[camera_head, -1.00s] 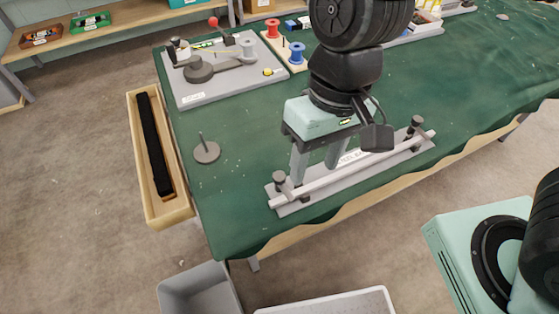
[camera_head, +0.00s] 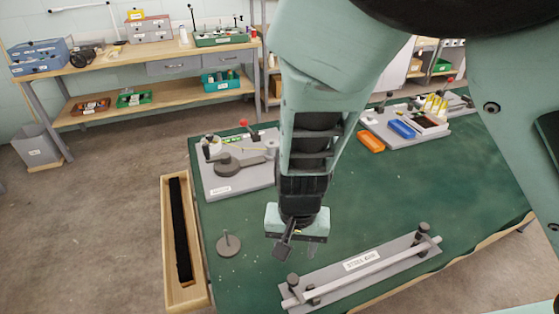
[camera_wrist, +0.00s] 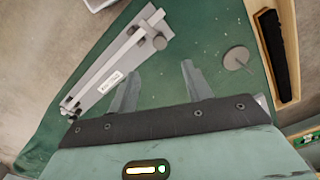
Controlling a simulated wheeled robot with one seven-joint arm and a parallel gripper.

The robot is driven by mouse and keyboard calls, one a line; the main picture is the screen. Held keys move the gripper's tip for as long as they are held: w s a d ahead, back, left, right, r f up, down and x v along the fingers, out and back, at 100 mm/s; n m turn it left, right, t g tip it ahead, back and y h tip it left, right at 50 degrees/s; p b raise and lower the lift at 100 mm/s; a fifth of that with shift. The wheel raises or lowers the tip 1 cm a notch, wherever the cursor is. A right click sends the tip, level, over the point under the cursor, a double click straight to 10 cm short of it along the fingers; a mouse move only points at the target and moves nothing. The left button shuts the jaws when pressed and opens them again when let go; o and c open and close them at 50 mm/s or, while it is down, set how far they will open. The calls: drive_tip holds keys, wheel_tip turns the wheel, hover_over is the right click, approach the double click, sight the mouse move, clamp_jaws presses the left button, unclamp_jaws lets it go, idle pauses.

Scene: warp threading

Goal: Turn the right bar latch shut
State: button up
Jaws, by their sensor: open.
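The bar fixture is a grey plate (camera_head: 375,262) with a pale bar (camera_head: 340,286) along its front edge, at the front of the green table. The right bar latch (camera_head: 423,238) is a dark knob post at the bar's right end; the left latch (camera_head: 293,283) stands at the other end. Whether either is turned shut is too small to tell. My gripper (camera_head: 297,249) is open and empty, behind the fixture's left part and apart from it. In the wrist view, the plate (camera_wrist: 118,72) lies beyond and left of my open fingers (camera_wrist: 161,70).
A pin on a round base (camera_head: 228,244) stands left of my gripper. A wooden tray with a black strip (camera_head: 181,230) is at the table's left edge. A grey device board (camera_head: 225,185) and orange (camera_head: 371,142) and blue (camera_head: 402,129) blocks lie farther back. The table's middle right is clear.

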sight(293, 279)
wheel_tip(293, 279, down, 13)
drive_tip(key=shift+r+b, duration=0.2)
drive_tip(key=shift+b, duration=0.7)
